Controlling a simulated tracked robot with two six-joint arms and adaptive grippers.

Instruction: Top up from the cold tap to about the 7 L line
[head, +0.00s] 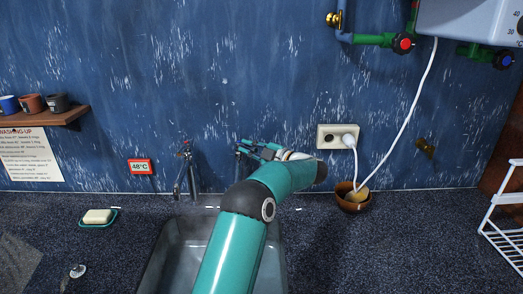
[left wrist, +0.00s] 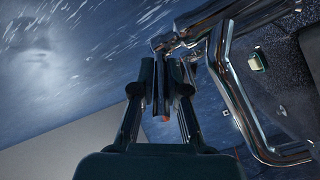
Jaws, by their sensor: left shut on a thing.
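My left gripper (head: 262,151) is at the right-hand tap (head: 238,154) behind the sink, which I take for the cold tap. Most of that tap is hidden by my arm. In the left wrist view, my gripper (left wrist: 162,70) is shut on the slim lever of the chrome tap (left wrist: 235,95), whose bent spout shows to the right. The left-hand tap (head: 183,175) has a small red mark on top. The grey sink (head: 168,250) lies below, partly covered by my arm. I cannot make out water or a 7 L line. My right gripper is out of view.
A red display (head: 140,167) reads 48°C. Soap (head: 97,216) sits on a green dish left of the sink. A brown bowl (head: 353,199) and wall socket (head: 337,136) are to the right. A white rack (head: 505,220) stands far right, below a wall heater (head: 470,22).

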